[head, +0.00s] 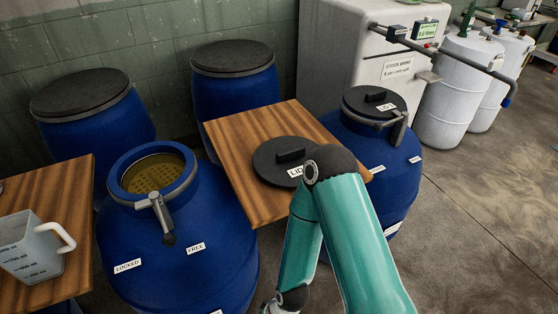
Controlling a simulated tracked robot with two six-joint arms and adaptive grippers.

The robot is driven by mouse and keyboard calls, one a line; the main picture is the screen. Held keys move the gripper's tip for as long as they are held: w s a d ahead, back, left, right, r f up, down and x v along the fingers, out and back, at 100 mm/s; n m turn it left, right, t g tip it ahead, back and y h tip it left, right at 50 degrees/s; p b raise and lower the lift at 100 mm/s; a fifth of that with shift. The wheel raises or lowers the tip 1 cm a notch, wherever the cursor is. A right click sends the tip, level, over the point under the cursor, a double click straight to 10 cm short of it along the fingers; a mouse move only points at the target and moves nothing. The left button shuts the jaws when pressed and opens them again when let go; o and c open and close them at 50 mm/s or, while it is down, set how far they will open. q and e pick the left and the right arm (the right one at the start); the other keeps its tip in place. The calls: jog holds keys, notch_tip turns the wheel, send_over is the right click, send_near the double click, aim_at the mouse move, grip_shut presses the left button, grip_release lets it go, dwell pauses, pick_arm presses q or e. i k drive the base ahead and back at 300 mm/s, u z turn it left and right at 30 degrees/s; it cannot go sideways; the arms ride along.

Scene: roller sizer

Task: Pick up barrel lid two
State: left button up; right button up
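A dark round lid (272,162) with a raised bar handle lies flat on the wooden table. Its white label starts with "LID"; the rest is hidden behind my teal arm. Another dark lid (362,99) with a bar handle sits on the blue barrel at the right, under a grey clamp lever (399,128).
An open blue barrel (217,238) with a grey lever (160,215) and yellowish contents stands left of the wooden table (228,133). A measuring jug (30,255) stands at left. Two dark-topped barrels stand behind. A white cabinet (335,45) and white tanks are at back right. Right-hand floor is clear.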

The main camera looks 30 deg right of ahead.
aim_at(278, 162)
jog(key=z, duration=0.7)
jog(key=i, duration=0.15)
jog(key=u, duration=2.55)
jog(key=k, duration=2.4)
jog(key=z, duration=1.05)
jog(key=i, duration=1)
jog(key=z, duration=0.05)
